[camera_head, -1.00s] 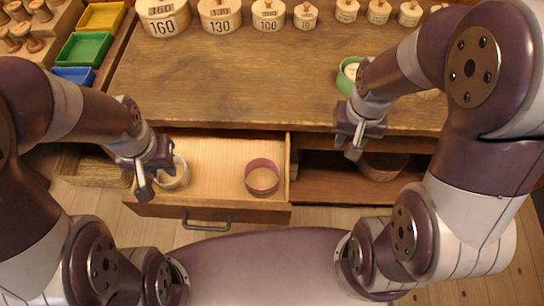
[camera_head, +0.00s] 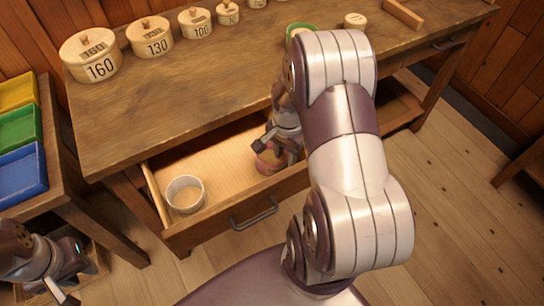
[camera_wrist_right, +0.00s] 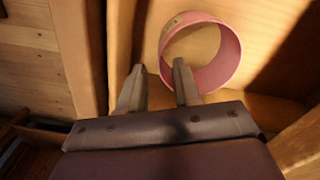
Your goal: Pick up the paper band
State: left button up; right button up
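Two round bands stand in the open drawer (camera_head: 215,150). A white one (camera_head: 173,196) is at the left, and a pink one (camera_head: 268,166) is at the right, partly hidden by my right gripper (camera_head: 278,146). I cannot tell which is paper. In the right wrist view the pink band (camera_wrist_right: 233,52) is an open ring just beyond the fingertips. My right gripper (camera_wrist_right: 158,74) is open there. Its right finger overlaps the ring's near left edge; the left finger is outside. Contact is unclear. My left gripper (camera_head: 77,284) is open and empty at the lower left, away from the drawer.
The drawer sits under a wooden worktop (camera_head: 180,95) bearing numbered lidded pots (camera_head: 91,58) and a green ring (camera_head: 300,29). A side table at left holds yellow, green and blue trays (camera_head: 20,175). The drawer's front wall with its handle (camera_head: 254,214) lies near my right gripper.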

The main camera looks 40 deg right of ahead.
aim_at(285, 162)
notch_tip(285, 162, down, 5)
jog(key=shift+w+r+b, duration=0.15)
jog(key=shift+r+b, duration=0.05)
jog(key=shift+b, duration=0.15)
grip_shut()
jog(key=shift+r, duration=0.1)
